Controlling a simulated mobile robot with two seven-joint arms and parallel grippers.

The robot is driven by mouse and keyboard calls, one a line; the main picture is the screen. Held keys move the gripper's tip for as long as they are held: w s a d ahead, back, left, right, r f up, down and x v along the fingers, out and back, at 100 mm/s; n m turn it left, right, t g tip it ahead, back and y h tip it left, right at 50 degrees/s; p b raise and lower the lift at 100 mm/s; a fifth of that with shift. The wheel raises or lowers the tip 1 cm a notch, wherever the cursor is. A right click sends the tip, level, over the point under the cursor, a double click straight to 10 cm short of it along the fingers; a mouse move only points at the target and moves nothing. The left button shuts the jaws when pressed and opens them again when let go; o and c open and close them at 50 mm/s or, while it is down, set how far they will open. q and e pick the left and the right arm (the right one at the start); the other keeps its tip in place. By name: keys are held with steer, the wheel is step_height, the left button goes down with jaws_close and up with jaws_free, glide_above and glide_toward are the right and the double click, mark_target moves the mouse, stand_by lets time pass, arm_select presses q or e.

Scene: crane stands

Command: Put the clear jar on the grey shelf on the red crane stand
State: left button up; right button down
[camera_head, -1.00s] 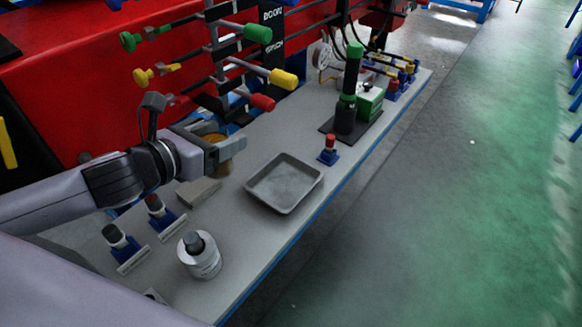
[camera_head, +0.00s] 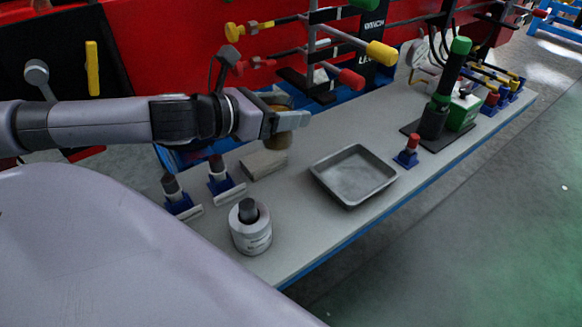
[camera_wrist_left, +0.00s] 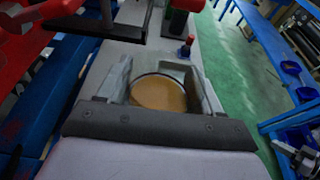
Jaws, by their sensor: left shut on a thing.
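My left gripper (camera_head: 290,122) is shut on the jar (camera_head: 277,140). The grey shelf (camera_head: 305,235) is a long flat surface with a blue edge along the front of the red crane stand (camera_head: 165,45). The gripper holds the jar over the back part of the shelf, near a grey block; the gap below it is hard to judge. My right gripper is out of view.
On the shelf are a grey tray (camera_head: 354,174), a grey block (camera_head: 263,164), a white can (camera_head: 251,236), a red-capped piece (camera_head: 407,152) and a green-black cylinder (camera_head: 440,95). Coloured handles (camera_head: 381,54) stick out above the back edge. Bare shelf lies between can and tray.

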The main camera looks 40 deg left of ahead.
arm_select(q)
steer(key=shift+f+b, duration=1.2)
steer(key=shift+f, duration=5.2)
steer(key=shift+f, duration=0.1)
steer(key=o, duration=1.3)
